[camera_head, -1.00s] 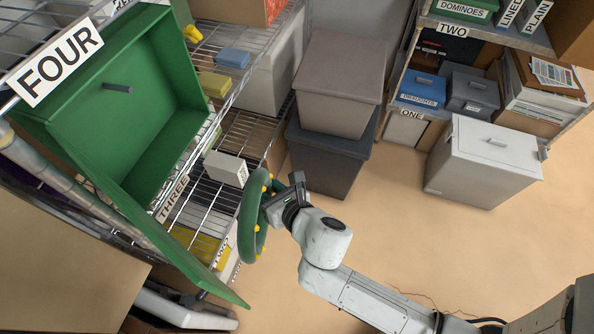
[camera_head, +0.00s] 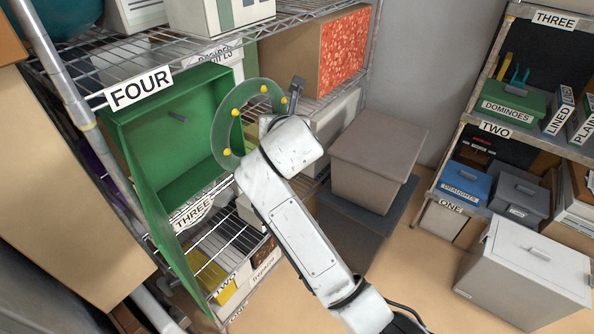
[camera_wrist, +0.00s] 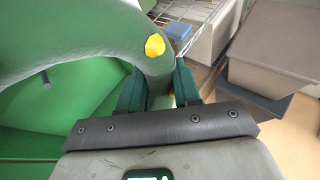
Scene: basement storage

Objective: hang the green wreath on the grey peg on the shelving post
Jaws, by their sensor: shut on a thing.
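The green wreath (camera_head: 223,128) with yellow berries is held up in front of the green open-fronted box in the head view. In the wrist view the wreath (camera_wrist: 85,30) arches across the upper left. My gripper (camera_wrist: 159,87) is shut on the wreath's lower right side there; in the head view my gripper (camera_head: 268,121) is at its right.
The green box (camera_head: 140,150) has a lowered or swung green panel (camera_head: 160,215) along its front left. Wire shelves (camera_head: 235,45) with boxes are above and behind. Stacked bins (camera_head: 375,150) stand right of my arm. Open floor (camera_head: 425,275) is at lower right.

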